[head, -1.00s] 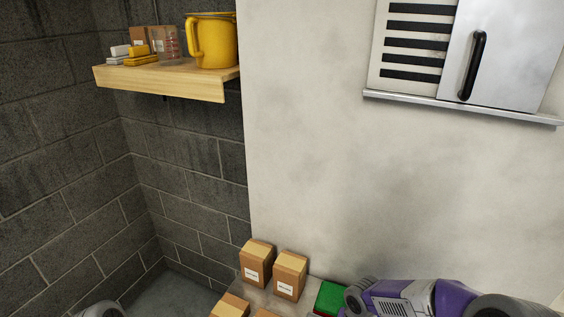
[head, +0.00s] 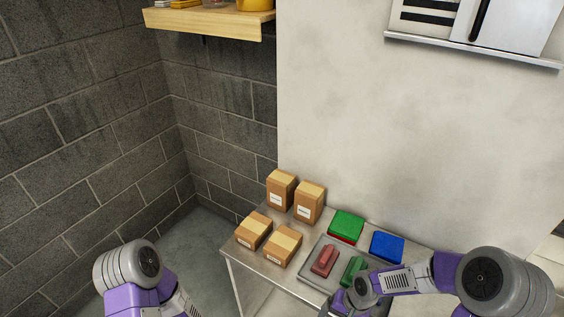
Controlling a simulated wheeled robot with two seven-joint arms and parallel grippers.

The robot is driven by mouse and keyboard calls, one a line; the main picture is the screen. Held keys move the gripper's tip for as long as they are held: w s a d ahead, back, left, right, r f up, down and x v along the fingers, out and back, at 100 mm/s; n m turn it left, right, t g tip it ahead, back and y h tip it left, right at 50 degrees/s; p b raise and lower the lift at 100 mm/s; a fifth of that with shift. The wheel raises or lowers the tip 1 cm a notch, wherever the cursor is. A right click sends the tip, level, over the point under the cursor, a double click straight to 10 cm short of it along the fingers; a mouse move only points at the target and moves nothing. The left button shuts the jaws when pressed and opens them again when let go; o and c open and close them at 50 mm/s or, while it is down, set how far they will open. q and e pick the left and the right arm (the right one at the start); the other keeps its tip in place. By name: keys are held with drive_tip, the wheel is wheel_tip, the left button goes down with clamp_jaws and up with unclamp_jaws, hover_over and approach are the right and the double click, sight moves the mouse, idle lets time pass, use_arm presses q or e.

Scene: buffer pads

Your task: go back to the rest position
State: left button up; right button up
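My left arm (head: 135,278) comes in at the bottom left, over the floor beside the table, and its gripper is outside the picture. My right arm (head: 420,276) comes in from the right, over the front right of the metal table (head: 233,252). Its wrist runs off the bottom edge close to a green pad (head: 353,268), and no fingertips show. The green pad and a red pad (head: 325,260) lie on a grey tray (head: 307,273), with the arm covering the tray's right part.
Several cardboard boxes (head: 281,188) stand on the table's left half. A green block stacked on red (head: 346,226) and a blue block (head: 387,246) lie behind the tray. A wooden shelf (head: 205,22) and a wall cabinet (head: 470,50) are above.

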use_arm(q)
drive_tip(key=shift+s+f+b, duration=0.2)
drive_tip(key=shift+f+b, duration=0.4)
drive_tip(key=shift+b, duration=0.05)
drive_tip(key=shift+s+f+b, duration=0.15)
drive_tip(key=shift+f+b, duration=0.4)
drive_tip(key=shift+b, duration=0.05)
use_arm(e)
drive_tip(key=s+a+f+n, duration=0.1)
drive_tip(key=s+a+f, duration=0.2)
drive_tip(key=s+f, duration=0.2)
drive_tip(key=s+a+f+n+t+y, duration=0.1)
drive_tip(key=s+a+f, duration=0.2)
drive_tip(key=f, duration=0.6)
drive_tip(key=shift+s+f, duration=0.35)
drive_tip(key=shift+s, duration=0.55)
